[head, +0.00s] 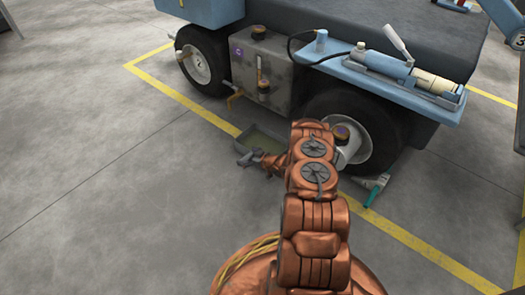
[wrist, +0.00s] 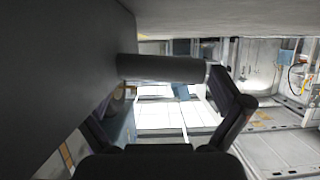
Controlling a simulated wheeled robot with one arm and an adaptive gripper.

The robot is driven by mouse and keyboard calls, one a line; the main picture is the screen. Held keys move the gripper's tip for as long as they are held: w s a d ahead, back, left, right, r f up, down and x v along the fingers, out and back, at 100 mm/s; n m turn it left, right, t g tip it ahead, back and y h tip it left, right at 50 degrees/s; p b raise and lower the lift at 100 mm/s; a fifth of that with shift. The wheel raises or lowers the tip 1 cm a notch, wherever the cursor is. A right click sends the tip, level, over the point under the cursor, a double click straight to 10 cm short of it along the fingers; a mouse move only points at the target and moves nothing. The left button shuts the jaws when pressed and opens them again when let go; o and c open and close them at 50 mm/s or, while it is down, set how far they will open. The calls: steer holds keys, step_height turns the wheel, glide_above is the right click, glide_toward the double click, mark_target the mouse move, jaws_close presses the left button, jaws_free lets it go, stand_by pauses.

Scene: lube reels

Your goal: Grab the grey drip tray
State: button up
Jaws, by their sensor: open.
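The grey drip tray (head: 264,142) lies on the floor beside the vehicle, below its tank, in the head view. My arm hides its right part. In the wrist view a grey bar (wrist: 160,68), which looks like the tray's handle or rim, runs across between the open fingers of my gripper (wrist: 165,95). A large dark grey surface at left, probably the tray's wall, hides part of the left finger. I cannot tell whether either finger touches the tray.
The blue and grey vehicle (head: 268,62) stands just behind the tray, with black wheels (head: 203,62) on both sides of it. A green-handled tool (head: 373,190) lies on the floor to the right. The floor at left is clear.

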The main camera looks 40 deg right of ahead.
steer(key=c, duration=1.6)
steer(key=shift+c, duration=0.4)
steer(key=shift+r, duration=0.15)
